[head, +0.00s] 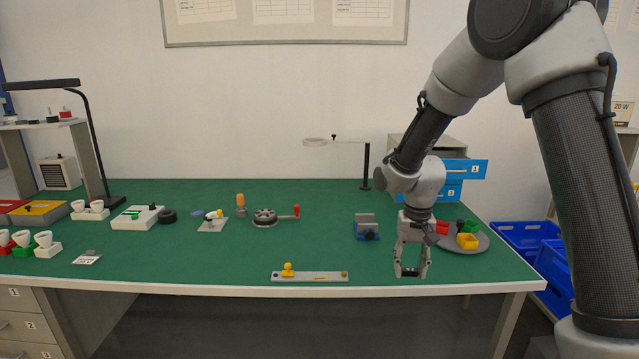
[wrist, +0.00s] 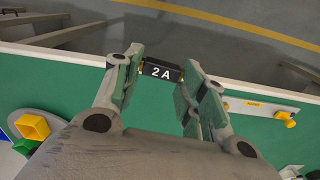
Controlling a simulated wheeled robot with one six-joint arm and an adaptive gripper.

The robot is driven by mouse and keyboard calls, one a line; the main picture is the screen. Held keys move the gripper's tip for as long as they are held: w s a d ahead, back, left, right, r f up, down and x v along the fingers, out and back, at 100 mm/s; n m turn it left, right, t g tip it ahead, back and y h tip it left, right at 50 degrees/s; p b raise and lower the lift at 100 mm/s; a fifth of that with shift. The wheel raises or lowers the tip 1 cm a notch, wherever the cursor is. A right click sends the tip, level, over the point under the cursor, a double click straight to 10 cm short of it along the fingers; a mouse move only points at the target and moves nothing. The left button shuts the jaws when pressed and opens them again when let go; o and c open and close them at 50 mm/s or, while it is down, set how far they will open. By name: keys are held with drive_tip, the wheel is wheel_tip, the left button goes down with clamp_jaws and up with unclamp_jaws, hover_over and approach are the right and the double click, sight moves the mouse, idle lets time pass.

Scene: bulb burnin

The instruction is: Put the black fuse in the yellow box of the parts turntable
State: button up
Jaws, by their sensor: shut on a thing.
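My gripper (head: 411,269) is shut on the black fuse (wrist: 162,70), which is marked "2 A" and has brass-coloured ends. In the wrist view, the fuse lies across between the fingertips. In the head view, the gripper points down near the table's front edge, to the left of and nearer than the parts turntable (head: 450,246). The turntable is a grey disc at the table's right end. The yellow box (head: 467,241) stands at its front; it also shows in the wrist view (wrist: 33,126) at lower left. A red box (head: 442,228) and a green box (head: 471,226) share the disc.
A small black item (head: 460,225) is near the boxes. A blue vice (head: 366,228) stands left of my gripper. A grey strip with a yellow knob (head: 288,270) lies at the front edge. An open blue drawer (head: 465,168) juts out behind the turntable. Blue crates (head: 525,235) stand right.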

sight(418, 271)
drive_tip(key=w+d+f+n, duration=0.1)
drive_tip(key=f, duration=0.1)
drive_tip(key=w+d+f+n, duration=0.1)
drive_tip(key=d, duration=0.1)
drive_tip(key=shift+w+d+f, duration=0.1)
drive_tip(key=shift+w+f, duration=0.05)
drive_tip(key=shift+f, duration=0.25)
drive_tip(key=shift+m, duration=0.4)
drive_tip(key=d+f, duration=0.3)
drive_tip(key=shift+d+f, duration=0.15)
drive_tip(key=shift+d, duration=0.15)
